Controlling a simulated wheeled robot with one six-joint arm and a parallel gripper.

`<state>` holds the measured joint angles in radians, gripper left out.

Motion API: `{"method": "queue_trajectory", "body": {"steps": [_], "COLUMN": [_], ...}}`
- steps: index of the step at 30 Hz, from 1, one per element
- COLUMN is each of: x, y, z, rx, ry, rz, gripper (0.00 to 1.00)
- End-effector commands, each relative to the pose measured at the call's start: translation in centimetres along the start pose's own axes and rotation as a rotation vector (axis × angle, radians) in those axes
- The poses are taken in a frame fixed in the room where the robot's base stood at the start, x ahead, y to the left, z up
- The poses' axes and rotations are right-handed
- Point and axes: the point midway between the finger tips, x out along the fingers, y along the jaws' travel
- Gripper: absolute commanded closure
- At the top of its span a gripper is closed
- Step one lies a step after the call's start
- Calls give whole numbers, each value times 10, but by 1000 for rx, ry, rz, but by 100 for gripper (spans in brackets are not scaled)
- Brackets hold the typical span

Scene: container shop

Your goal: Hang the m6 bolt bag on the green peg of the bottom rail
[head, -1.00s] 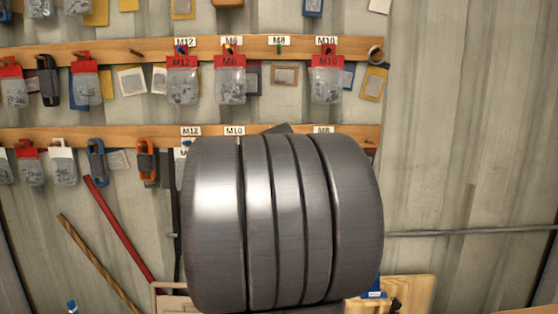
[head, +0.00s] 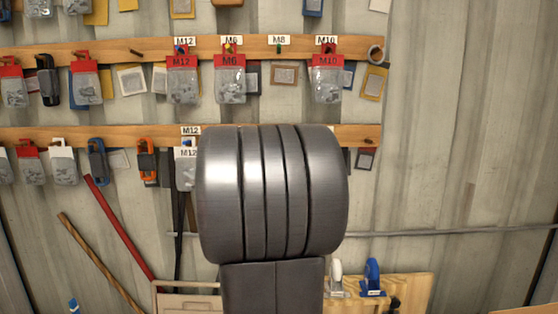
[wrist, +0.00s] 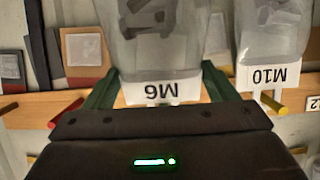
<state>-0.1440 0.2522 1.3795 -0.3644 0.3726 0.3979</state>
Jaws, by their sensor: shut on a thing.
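In the wrist view the m6 bolt bag (wrist: 160,52), clear with a white M6 card, is upside down in the picture. My gripper (wrist: 160,88) is shut on it by the card, with a dark green finger at each side. Behind it runs a wooden rail (wrist: 25,107). A red peg (wrist: 62,118) sticks out at left and a yellow peg (wrist: 272,103) at right, by a clear bag marked M10 (wrist: 270,50). I see no green peg on this rail. In the head view my arm hides my gripper, the held bag and the middle of the bottom rail (head: 362,135).
In the head view the upper rail (head: 110,50) holds red-carded bags, including another M6 bag (head: 230,85). A white-carded M12 bag (head: 185,170) hangs just left of my arm. Carabiners and more bags hang further left.

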Motion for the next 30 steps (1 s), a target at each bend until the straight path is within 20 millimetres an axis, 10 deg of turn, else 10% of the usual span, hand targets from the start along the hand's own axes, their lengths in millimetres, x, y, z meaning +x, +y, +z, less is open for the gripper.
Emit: {"method": "queue_trajectory", "body": {"steps": [14,15,18,30], "x": [0,0,0,-14], "y": [0,0,0,0], "z": [-1,-1,-1,0], "rx": [0,0,0,1], "ry": [1,1,1,2], "rz": [0,0,0,0], "gripper": [45,15,0,0]}}
